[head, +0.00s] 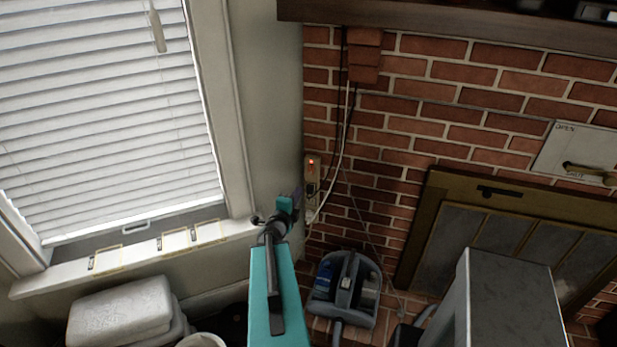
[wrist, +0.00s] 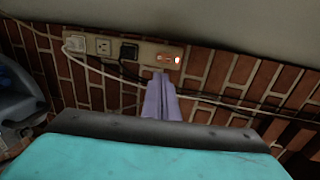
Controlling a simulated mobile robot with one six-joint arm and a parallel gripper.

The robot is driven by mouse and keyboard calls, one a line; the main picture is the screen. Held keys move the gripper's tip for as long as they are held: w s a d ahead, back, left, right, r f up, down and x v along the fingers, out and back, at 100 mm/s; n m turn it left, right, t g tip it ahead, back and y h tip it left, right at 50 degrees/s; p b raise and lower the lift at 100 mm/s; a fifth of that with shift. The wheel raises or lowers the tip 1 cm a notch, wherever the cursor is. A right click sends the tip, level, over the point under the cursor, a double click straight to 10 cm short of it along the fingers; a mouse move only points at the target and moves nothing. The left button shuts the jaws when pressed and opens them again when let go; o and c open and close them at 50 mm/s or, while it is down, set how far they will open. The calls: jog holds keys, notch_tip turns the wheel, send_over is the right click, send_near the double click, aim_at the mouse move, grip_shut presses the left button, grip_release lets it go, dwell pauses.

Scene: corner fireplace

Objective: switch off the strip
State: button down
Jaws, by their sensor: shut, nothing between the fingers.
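The power strip (head: 311,175) is mounted upright on the brick wall in the corner, with a lit red switch (head: 312,161) near its top. In the wrist view the beige strip (wrist: 138,53) runs across the top, with a white plug (wrist: 75,44) and a black plug (wrist: 129,51) in it. The orange-red switch (wrist: 166,58) glows, with a bright spot beside it. My gripper (head: 298,192) is at the strip's left in the head view. In the wrist view its purple fingers (wrist: 162,80) are shut and empty, tips just below the switch; I cannot tell whether they touch.
White and black cords hang along the brick wall by the strip. A window sill (head: 150,252) lies left of my arm. A fireplace (head: 500,235) is beyond.

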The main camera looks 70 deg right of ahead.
aim_at(311, 172)
jog(key=shift+d+f+b, duration=0.2)
jog(key=shift+d+b, duration=0.05)
jog(key=shift+b, duration=0.4)
jog(key=d+b, duration=0.2)
jog(key=b, duration=0.3)
jog(key=shift+w+d+f, duration=0.1)
jog(key=shift+d+f, duration=0.05)
jog(key=shift+f, duration=0.05)
jog(key=d+b, duration=0.2)
jog(key=b, duration=0.4)
jog(key=shift+w+f, duration=0.1)
jog(key=shift+f, duration=0.05)
jog(key=shift+w+d+f+p, duration=0.1)
jog(key=shift+d+f+p, duration=0.1)
jog(key=shift+d, duration=1.3)
jog(key=shift+w+d+f+p, duration=0.1)
jog(key=shift+d+f+p, duration=0.1)
jog(key=shift+d, duration=1.25)
jog(key=shift+w+d+f+p, duration=0.1)
jog(key=shift+d+f+p, duration=0.1)
jog(key=shift+d, duration=1.3)
